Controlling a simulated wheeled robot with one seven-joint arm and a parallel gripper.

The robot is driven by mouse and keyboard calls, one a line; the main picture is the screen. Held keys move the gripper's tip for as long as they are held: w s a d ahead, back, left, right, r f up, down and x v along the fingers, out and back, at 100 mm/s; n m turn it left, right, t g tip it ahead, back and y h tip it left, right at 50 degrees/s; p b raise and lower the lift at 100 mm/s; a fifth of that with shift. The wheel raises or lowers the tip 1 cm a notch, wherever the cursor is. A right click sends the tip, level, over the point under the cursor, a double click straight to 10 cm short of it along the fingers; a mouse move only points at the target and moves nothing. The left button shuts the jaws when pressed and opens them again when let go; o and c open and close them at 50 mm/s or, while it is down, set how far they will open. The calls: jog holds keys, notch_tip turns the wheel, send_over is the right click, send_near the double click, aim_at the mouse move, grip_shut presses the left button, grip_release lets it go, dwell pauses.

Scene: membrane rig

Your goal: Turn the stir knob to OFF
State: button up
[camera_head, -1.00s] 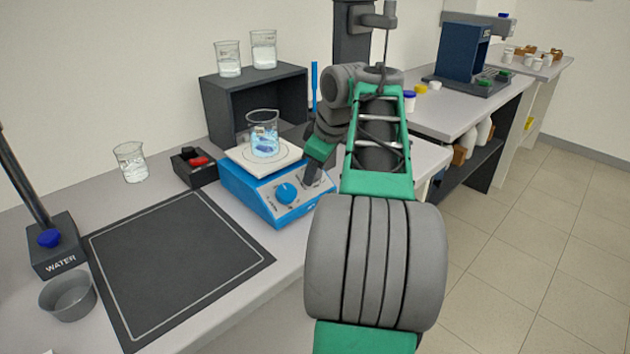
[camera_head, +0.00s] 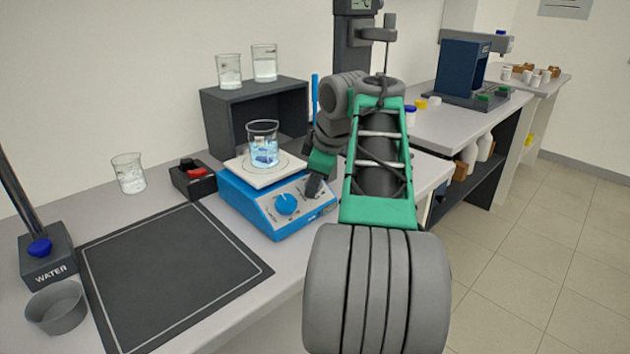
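The blue stirrer hotplate (camera_head: 270,224) stands on the bench with a beaker of bluish liquid (camera_head: 263,146) on its pale top plate (camera_head: 240,172). Its sloped front panel carries a blue knob (camera_head: 287,204) on the left. A second knob on the right of the panel is mostly hidden by my gripper, and the panel lettering is too small to read. My gripper (camera_head: 313,188) points down at the right part of the panel, at or very near that knob. Whether its fingers are open or shut on the knob does not show.
A black box with a red switch (camera_head: 196,172) and a beaker (camera_head: 129,173) stand left of the hotplate. A dark shelf (camera_head: 222,128) with two beakers is behind. A black mat (camera_head: 170,262), a WATER stand (camera_head: 47,256) and a grey bowl (camera_head: 57,306) lie front left.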

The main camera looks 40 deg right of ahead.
jog(key=o, duration=0.4)
jog(key=shift+c, duration=0.2)
jog(key=p+v, duration=0.4)
jog(key=v, duration=0.3)
jog(key=shift+s+r, duration=0.15)
jog(key=shift+r, duration=0.2)
